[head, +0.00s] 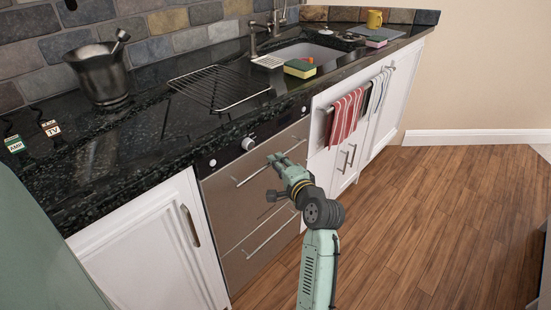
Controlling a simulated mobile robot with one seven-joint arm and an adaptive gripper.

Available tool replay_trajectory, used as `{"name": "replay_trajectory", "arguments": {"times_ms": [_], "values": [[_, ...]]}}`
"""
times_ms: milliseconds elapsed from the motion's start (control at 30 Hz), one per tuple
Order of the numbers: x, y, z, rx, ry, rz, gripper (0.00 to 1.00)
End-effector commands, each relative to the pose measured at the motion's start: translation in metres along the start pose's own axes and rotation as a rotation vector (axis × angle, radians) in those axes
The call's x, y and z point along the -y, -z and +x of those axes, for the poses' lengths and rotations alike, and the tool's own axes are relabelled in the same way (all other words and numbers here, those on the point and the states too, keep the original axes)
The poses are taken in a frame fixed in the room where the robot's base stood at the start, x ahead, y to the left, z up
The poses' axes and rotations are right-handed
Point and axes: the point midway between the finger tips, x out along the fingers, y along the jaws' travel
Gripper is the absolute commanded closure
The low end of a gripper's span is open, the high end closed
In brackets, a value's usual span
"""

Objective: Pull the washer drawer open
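The washer (228,207) is a steel-fronted unit set under the black counter, with a dark control strip and a round knob (248,143) on top. Its front has an upper drawer bar handle (250,177) and a lower bar handle (262,240). Both drawer fronts look flush with the cabinets, so they appear closed. My gripper (272,161) is in front of the upper drawer, near the right part of its handle. My wrist hides part of the front. I cannot tell whether the fingers touch the handle or how wide they are.
A white cabinet (150,245) with a handle stands left of the washer. White cabinets with hanging towels (344,114) are on the right. The wooden floor (420,210) is clear at right.

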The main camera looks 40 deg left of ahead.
Motion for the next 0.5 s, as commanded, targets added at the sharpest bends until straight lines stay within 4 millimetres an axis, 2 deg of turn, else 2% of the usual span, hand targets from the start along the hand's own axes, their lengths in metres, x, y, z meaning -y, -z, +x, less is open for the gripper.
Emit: {"name": "replay_trajectory", "arguments": {"times_ms": [100, 200, 500], "values": [[0.001, 0.000, 0.015, 0.001, 0.000, -0.001, 0.82], [0.001, 0.000, 0.022, 0.000, 0.000, -0.001, 0.82], [0.000, 0.000, 0.026, -0.001, 0.000, -0.001, 0.82]]}}
